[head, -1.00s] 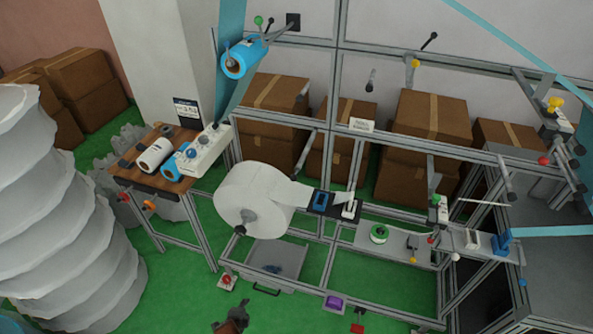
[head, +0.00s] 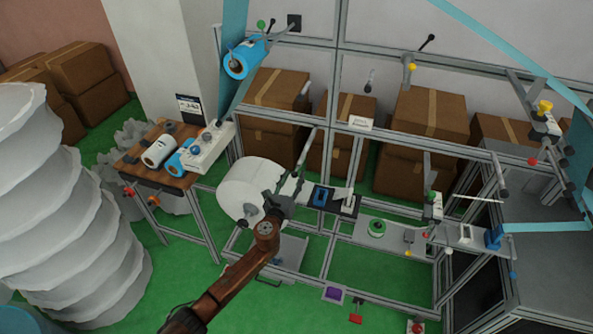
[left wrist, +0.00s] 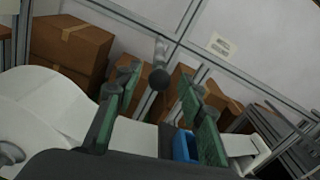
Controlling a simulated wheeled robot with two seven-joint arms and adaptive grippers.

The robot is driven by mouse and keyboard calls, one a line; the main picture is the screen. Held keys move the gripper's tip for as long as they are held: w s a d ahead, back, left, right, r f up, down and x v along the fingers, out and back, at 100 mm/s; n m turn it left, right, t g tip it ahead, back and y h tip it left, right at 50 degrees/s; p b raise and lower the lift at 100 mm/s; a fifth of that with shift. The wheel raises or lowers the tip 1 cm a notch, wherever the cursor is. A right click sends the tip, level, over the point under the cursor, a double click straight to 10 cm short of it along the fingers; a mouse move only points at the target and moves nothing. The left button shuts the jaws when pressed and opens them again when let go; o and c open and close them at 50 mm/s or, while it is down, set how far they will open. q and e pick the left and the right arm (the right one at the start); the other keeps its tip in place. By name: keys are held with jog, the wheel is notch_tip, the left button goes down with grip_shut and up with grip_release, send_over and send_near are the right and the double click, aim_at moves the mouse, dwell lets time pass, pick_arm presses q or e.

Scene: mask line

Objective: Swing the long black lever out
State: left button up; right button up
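A long dark grey rod (head: 306,150), which seems to be the long black lever, slants down from the frame's upper bar, left of a small sign. In the left wrist view a rod with a dark round end (left wrist: 159,77) points toward the camera between the fingertips. My left gripper (head: 286,185) is in front of the white roll, just below the rod's lower end. In the left wrist view its green-padded fingers (left wrist: 158,92) stand apart with nothing held; contact with the rod cannot be told. My right gripper is not in view.
The large white roll (head: 240,190) is close left of my left gripper. A blue block (head: 320,196) and a white lever (head: 347,200) are to its right. Shorter black-knobbed levers (head: 427,42) are higher on the frame. Boxes (head: 428,120) stand behind the frame.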

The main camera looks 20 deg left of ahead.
aim_at(297, 169)
pick_arm(q)
jog(key=shift+w+f+b, duration=0.1)
jog(key=shift+w+b, duration=0.3)
jog(key=shift+w, duration=1.8)
jog(key=shift+c, duration=0.2)
grip_shut()
